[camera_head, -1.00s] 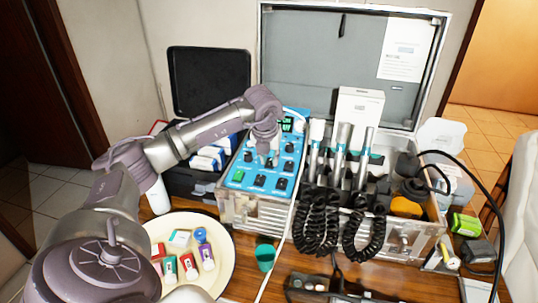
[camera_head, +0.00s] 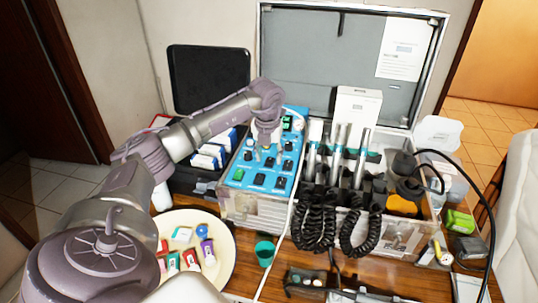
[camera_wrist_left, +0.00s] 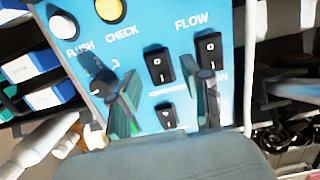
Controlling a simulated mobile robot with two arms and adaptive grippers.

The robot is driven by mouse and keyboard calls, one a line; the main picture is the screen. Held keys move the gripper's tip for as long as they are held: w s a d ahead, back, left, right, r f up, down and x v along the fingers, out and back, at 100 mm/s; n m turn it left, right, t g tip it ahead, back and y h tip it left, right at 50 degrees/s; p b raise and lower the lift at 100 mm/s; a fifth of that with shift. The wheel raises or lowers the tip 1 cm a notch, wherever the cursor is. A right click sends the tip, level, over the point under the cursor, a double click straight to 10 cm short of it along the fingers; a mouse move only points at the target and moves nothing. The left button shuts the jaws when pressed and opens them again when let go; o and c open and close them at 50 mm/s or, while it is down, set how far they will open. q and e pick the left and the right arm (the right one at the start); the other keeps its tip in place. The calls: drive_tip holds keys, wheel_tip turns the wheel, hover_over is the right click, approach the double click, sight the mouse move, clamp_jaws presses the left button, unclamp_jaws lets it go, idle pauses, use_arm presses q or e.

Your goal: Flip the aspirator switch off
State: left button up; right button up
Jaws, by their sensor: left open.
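The blue control panel (camera_head: 262,165) carries several black rocker switches and knobs. In the left wrist view the panel (camera_wrist_left: 140,30) shows FLUSH, CHECK and FLOW labels. One black rocker switch (camera_wrist_left: 159,66) has a small blurred label under it that may read as the aspirator. Another switch (camera_wrist_left: 208,50) sits under FLOW, and a third (camera_wrist_left: 167,116) shows lower between the fingers. My left gripper (camera_head: 266,150) is over the panel, open and empty; its fingertips (camera_wrist_left: 165,105) straddle the lower switch. I cannot tell whether they touch the panel. My right gripper is not in view.
Handpieces (camera_head: 340,155) with coiled black cords stand right of the panel. The open case lid (camera_head: 310,60) rises behind. A cream plate (camera_head: 165,230) with small bottles and a green cup (camera_head: 265,252) lie in front. A black case (camera_head: 185,180) with boxes is left.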

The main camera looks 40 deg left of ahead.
use_arm(q)
drive_tip(key=shift+r, duration=0.2)
wheel_tip(320, 180, up, 12)
drive_tip(key=s, duration=0.1)
drive_tip(key=shift+s+d+f, duration=0.2)
drive_tip(key=shift+d+f, duration=0.05)
drive_tip(key=shift+d, duration=0.15)
idle(0.4)
